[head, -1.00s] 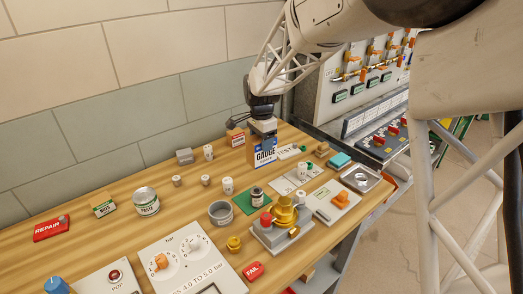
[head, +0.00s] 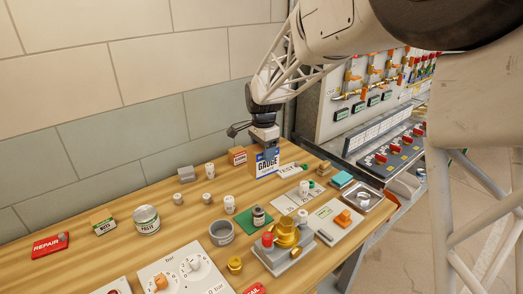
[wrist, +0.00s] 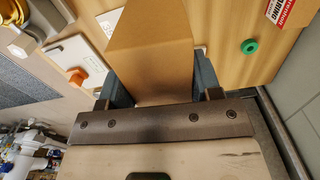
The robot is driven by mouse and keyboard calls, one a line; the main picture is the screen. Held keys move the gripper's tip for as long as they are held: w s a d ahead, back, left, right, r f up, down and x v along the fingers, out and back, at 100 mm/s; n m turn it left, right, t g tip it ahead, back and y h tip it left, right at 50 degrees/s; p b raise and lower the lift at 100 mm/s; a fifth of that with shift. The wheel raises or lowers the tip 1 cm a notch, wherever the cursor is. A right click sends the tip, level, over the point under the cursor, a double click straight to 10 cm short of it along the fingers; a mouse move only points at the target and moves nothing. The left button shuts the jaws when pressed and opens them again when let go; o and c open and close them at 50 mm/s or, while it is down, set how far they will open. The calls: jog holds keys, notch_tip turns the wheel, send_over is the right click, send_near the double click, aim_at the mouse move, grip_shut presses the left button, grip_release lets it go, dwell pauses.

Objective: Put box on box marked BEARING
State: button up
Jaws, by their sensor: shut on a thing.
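My gripper (head: 265,146) is shut on a cardboard box with a blue and white GAUGE label (head: 267,165). The box is upright and looks slightly raised from the wooden bench. In the wrist view its plain brown side (wrist: 150,50) sits between my two fingers (wrist: 160,90). The box marked BEARING (head: 237,155), brown with a red and white label, stands on the bench just left of and behind the held box. A corner of it shows at the upper right of the wrist view (wrist: 286,10). Its label is too small to read in the head view.
A TEST tag (head: 287,170) lies right of the held box. A grey block (head: 187,174) and white cylinders (head: 210,170) stand left of the BEARING box. The tiled wall (head: 120,130) is close behind. The bench's left middle has free room.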

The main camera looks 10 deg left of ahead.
jog(key=shift+a, duration=0.15)
jog(key=w+a+r+n, duration=0.1)
jog(key=w+a, duration=0.2)
jog(key=a, duration=0.3)
jog(key=shift+w+r, duration=0.3)
jog(key=shift+w, duration=0.05)
jog(key=w+a, duration=0.3)
jog(key=w, duration=0.4)
jog(key=w+a+f, duration=0.1)
jog(key=w+a, duration=0.2)
jog(key=w, duration=0.4)
jog(key=shift+w+a+f, duration=0.25)
jog(key=shift+w+f, duration=0.05)
jog(key=shift+w, duration=0.05)
dwell(0.3)
jog(key=shift+f, duration=1.75)
jog(key=shift+f, duration=0.1)
